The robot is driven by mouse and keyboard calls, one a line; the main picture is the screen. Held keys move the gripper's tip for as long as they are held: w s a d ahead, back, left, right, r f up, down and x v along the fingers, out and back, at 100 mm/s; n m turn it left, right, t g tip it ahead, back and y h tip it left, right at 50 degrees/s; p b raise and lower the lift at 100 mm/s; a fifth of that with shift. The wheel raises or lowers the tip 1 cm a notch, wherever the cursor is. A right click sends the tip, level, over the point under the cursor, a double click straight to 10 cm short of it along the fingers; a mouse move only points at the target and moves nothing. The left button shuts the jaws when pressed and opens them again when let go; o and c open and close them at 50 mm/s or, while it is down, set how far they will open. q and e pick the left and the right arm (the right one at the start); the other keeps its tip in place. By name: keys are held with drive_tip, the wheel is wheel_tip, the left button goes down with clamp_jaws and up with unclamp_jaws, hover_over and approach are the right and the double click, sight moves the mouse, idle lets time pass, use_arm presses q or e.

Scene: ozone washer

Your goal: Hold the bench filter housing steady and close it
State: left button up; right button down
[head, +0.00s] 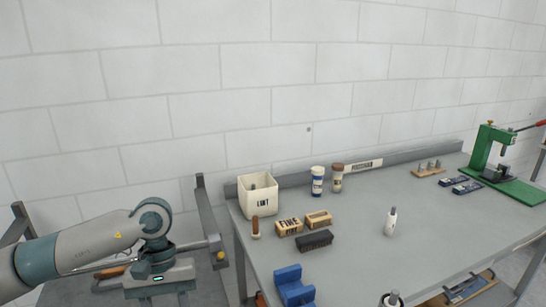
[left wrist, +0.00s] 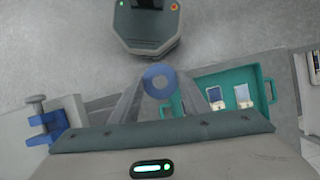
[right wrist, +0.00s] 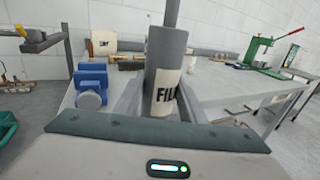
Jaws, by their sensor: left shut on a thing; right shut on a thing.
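In the right wrist view my right gripper (right wrist: 162,100) is shut on a grey cylinder (right wrist: 166,48) with a pale label reading "FIL", the filter housing body by its look. It stands about upright in the picture, with a thinner grey rod above it; its lower end is hidden by the hand. In the left wrist view my left gripper (left wrist: 160,92) is shut on a round blue part (left wrist: 152,80) with a grey middle, perhaps the housing's cap. The two parts do not show together in any view. In the head view neither fingertips nor housing can be seen.
A blue vise (head: 293,285) sits at the grey bench's (head: 345,245) near left corner. A white LINT bin (head: 258,200), brushes, bottles and a green press (head: 490,155) stand on the bench. A teal tray (left wrist: 203,79) with small items lies below my left gripper.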

use_arm(q)
drive_tip(key=m, duration=0.2)
drive_tip(key=s+y, duration=0.1)
drive_tip(key=shift+a+f+m, duration=0.25)
drive_tip(key=shift+m, duration=0.15)
use_arm(e)
drive_tip(key=shift+n+y, duration=0.3)
drive_tip(key=shift+y, duration=0.2)
drive_tip(key=s+a, duration=0.1)
drive_tip(key=s+a+r, duration=0.1)
drive_tip(key=s+a, duration=0.1)
drive_tip(key=shift+s+r, duration=0.1)
drive_tip(key=shift+s, duration=0.1)
drive_tip(key=w+a+r+n+g+y, duration=0.2)
drive_tip(key=w+a+n+g+y, duration=0.2)
drive_tip(key=a+y, duration=0.4)
drive_tip(key=w+a+r+n+g+y, duration=0.2)
drive_tip(key=w+a+n+g+y, duration=0.3)
drive_tip(key=a+n+y, duration=0.3)
drive_tip(key=shift+w+a+n+g, duration=0.2)
drive_tip(key=shift+a+n+g, duration=0.15)
drive_tip(key=shift+a, duration=0.7)
drive_tip(key=shift+r, duration=0.1)
use_arm(q)
drive_tip(key=shift+w+d, duration=0.1)
